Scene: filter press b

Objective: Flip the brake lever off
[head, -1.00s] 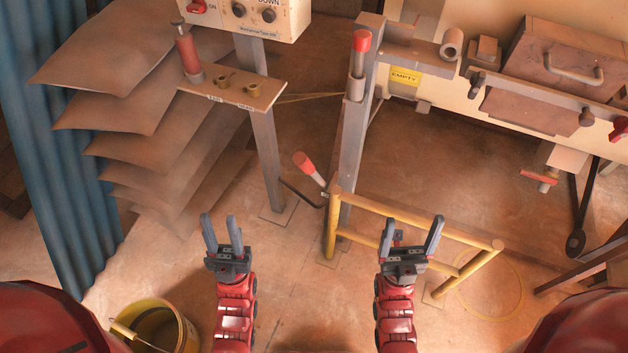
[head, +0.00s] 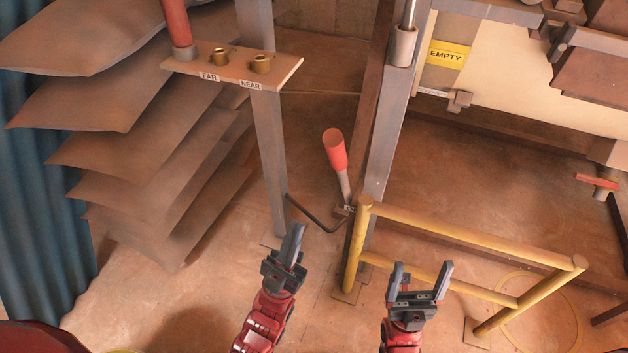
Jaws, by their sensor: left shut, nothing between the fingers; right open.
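The brake lever (head: 336,153) has a red grip on a grey metal shaft. It is pivoted low on the grey post (head: 388,135), and it leans up and to the left. My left gripper (head: 294,232) is shut and empty, below and left of the lever and apart from it in the picture. My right gripper (head: 422,270) is open and empty, in front of the yellow rail, to the right of the lever's base.
A yellow guard rail (head: 470,236) stands right of the post. A thin dark bent rod (head: 318,219) runs to the lever's base. A shelf (head: 285,77) marked FAR and NEAR sits above left. Brown stacked sheets (head: 150,150) stand at the left.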

